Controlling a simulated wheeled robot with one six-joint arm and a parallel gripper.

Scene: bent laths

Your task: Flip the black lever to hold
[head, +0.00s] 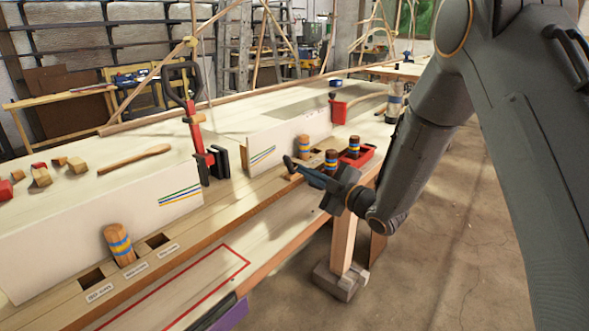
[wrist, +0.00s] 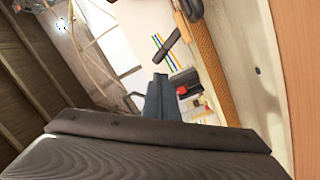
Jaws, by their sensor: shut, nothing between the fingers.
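The black lever (head: 289,163) is a small dark bar beside the striped white panel, near a small wooden piece on the bench's front rail. In the wrist view a dark bar, seemingly the same lever (wrist: 172,42), lies slanted just beyond my fingertips. My gripper (head: 304,168) is shut and empty, its slim blue-grey fingers pointing left toward the lever. The shut fingers also show in the wrist view (wrist: 160,82). The tips look very close to the lever; I cannot tell whether they touch it. No readable hold mark shows.
Banded wooden pegs (head: 303,145) stand close by my fingers, with a red tray (head: 367,156) behind. A red clamp (head: 195,128) with black pads stands left of the panel (head: 275,145). Open floor lies right.

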